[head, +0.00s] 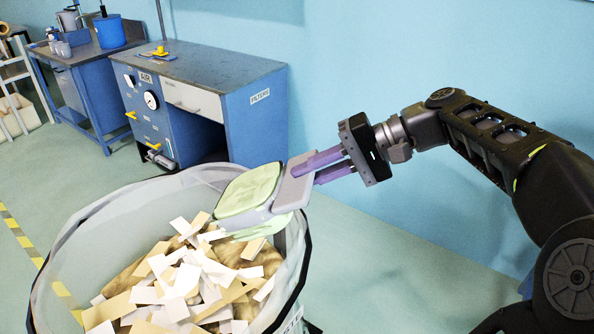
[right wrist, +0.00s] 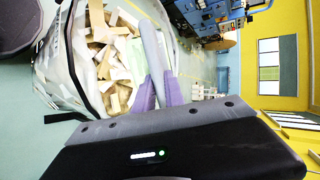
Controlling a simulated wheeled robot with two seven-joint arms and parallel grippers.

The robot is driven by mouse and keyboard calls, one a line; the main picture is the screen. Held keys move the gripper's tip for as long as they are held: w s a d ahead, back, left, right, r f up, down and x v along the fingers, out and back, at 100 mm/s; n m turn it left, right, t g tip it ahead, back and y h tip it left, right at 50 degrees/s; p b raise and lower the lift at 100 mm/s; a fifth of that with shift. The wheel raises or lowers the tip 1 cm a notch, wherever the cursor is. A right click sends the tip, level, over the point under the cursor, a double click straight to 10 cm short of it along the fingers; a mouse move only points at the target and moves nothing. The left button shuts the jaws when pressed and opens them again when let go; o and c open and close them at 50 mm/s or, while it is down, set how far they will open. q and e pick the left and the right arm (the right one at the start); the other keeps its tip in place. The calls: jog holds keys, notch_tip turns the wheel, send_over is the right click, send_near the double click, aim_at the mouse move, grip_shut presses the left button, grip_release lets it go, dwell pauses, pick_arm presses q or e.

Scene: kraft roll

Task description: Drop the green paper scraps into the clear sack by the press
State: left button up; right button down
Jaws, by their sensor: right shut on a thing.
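The clear sack (head: 80,232) stands open at the lower left of the head view, with many cream, white and tan paper scraps (head: 190,285) inside. My right gripper (head: 308,172) is shut on a grey pan (head: 290,190) at the sack's far right rim. The pan is tilted over the sack mouth. Pale green paper (head: 248,190) lies against the pan's face, and a green piece shows below its lower edge. In the right wrist view the purple fingers (right wrist: 160,90) grip the pan's edge (right wrist: 153,50), with green paper (right wrist: 137,62) beside it. My left gripper is out of view.
A blue workbench (head: 250,105) with a gauge and drawer stands behind the sack against the blue wall. Another blue table (head: 90,75) with a blue pot is at the far left. Open floor (head: 400,285) lies right of the sack.

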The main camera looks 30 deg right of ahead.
aim_at(255, 178)
jog(key=shift+w+a+f, duration=0.2)
jog(key=shift+w+a, duration=0.2)
jog(key=shift+a, duration=0.05)
jog(key=w+a+f, duration=0.1)
jog(key=w+a, duration=0.2)
jog(key=a, duration=0.1)
jog(key=w+a+f+b, duration=0.1)
jog(key=w+a+f, duration=0.1)
jog(key=w+a, duration=0.1)
jog(key=w+a+f, duration=0.1)
jog(key=w+a, duration=0.3)
jog(key=shift+w+a+f, duration=0.25)
jog(key=shift+w+a, duration=0.1)
jog(key=shift+w, duration=0.05)
jog(key=c, duration=1.3)
grip_release()
jog(key=shift+d, duration=0.1)
jog(key=shift+b+v, duration=0.9)
jog(key=shift+v, duration=2.95)
jog(key=shift+f, duration=0.1)
